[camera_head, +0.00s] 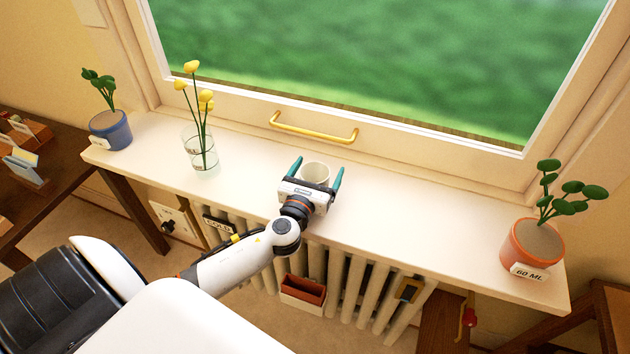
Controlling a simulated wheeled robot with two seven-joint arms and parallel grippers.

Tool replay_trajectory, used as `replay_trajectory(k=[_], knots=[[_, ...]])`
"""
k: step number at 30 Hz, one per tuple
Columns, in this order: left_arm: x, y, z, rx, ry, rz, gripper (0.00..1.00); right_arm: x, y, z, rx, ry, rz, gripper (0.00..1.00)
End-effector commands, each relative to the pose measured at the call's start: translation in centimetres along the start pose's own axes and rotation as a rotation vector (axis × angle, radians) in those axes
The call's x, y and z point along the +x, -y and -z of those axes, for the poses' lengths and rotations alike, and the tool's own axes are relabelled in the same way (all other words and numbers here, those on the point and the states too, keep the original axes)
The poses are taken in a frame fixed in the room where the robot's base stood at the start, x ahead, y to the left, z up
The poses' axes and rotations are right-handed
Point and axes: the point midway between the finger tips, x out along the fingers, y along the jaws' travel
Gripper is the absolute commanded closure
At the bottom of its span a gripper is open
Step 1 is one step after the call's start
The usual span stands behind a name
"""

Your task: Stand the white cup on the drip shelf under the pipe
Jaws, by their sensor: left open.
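The white cup (315,174) stands on the pale windowsill (405,210), near its middle and below the window handle. My left gripper (319,165) is open, with one teal finger on each side of the cup. I cannot tell whether the fingers touch it. The gripper body hides the cup's near lower side. I cannot make out the drip shelf for certain. My right gripper is out of view.
A glass vase with yellow flowers (200,154) and a blue potted plant (111,130) stand left on the sill. An orange pot labelled 60 ML (532,246) stands at its right end. A radiator (362,291) with a reddish-brown trough (304,290) is below.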

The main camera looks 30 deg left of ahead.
Motion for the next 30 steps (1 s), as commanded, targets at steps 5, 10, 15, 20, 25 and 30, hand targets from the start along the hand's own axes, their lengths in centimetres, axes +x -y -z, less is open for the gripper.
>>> replay_trajectory(k=[5,10,15,20,25,30], knots=[[0.1,0.0,-0.1,-0.001,0.001,-0.001,0.12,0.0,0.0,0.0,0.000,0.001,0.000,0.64],[0.0,0.0,-0.1,0.000,0.000,0.000,0.33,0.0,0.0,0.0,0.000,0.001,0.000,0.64],[0.0,0.0,0.0,0.000,0.000,0.000,0.61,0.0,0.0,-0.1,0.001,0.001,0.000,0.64],[0.0,0.0,0.0,0.000,0.000,0.000,0.65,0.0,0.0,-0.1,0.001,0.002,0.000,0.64],[0.1,0.0,1.1,0.001,-0.004,-0.001,0.65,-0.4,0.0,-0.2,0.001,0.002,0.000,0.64],[0.1,0.0,4.3,0.001,-0.006,-0.002,0.65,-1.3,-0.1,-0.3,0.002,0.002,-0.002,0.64]])
